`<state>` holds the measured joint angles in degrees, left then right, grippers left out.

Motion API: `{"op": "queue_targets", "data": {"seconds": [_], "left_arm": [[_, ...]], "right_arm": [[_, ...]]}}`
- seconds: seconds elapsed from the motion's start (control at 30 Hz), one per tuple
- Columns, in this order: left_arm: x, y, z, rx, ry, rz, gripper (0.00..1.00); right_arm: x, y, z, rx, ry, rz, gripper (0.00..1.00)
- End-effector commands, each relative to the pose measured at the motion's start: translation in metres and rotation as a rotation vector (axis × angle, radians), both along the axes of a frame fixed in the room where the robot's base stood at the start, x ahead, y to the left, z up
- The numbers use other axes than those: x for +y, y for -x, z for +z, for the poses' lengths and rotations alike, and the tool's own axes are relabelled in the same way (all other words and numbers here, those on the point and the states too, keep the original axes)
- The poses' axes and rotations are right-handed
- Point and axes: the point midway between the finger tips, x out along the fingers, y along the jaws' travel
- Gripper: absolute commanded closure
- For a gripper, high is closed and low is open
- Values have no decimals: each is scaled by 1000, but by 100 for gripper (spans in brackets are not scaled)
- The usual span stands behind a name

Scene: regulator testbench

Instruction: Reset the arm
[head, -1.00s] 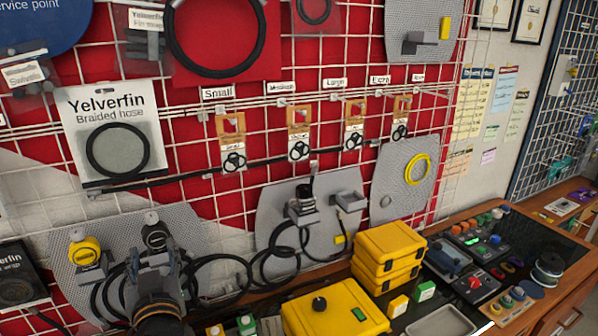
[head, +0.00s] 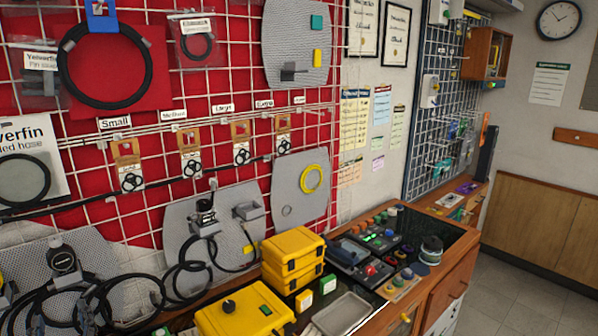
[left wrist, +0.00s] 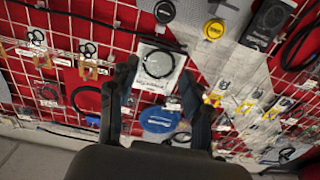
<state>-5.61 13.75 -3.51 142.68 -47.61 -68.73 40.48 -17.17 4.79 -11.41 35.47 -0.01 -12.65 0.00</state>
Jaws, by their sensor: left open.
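My left gripper (left wrist: 157,72) shows in the left wrist view with its two dark fingers spread wide. Nothing is between them, and the fingers appear clear of the wall display. Behind and between the fingers is the white Yelverfin hose package (left wrist: 160,66), upside down in that view, with the round blue sign (left wrist: 160,119) beyond it. The same package shows at the left edge of the head view (head: 38,150). In the head view, I cannot clearly make out the gripper among the dark hoses at the lower left. My right gripper is not in view.
A red-and-white wire grid wall holds hoses and small packs (head: 191,160). Below it, the bench carries stacked yellow cases (head: 292,260), a larger yellow box (head: 240,312), a grey tray (head: 343,314) and a control panel (head: 375,236). Open floor (head: 520,270) lies at right.

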Motion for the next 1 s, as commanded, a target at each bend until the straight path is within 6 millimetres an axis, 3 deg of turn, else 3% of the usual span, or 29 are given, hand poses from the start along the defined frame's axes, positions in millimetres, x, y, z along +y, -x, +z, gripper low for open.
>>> {"op": "queue_targets", "data": {"seconds": [0.37, 0.57, 0.67, 0.8, 1.0], "left_arm": [[-21, 9, -73, 260, 62, -83, 51], [-44, 27, -133, 486, 113, -176, 51], [-62, 45, -170, 629, 147, -246, 51], [-95, 83, -223, 856, 201, -383, 51], [-144, 146, -276, 1128, 279, -601, 51]], "right_arm": [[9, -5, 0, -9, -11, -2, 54], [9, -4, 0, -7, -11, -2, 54], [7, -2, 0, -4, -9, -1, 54], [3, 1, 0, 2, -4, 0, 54], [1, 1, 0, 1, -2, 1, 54]]}}
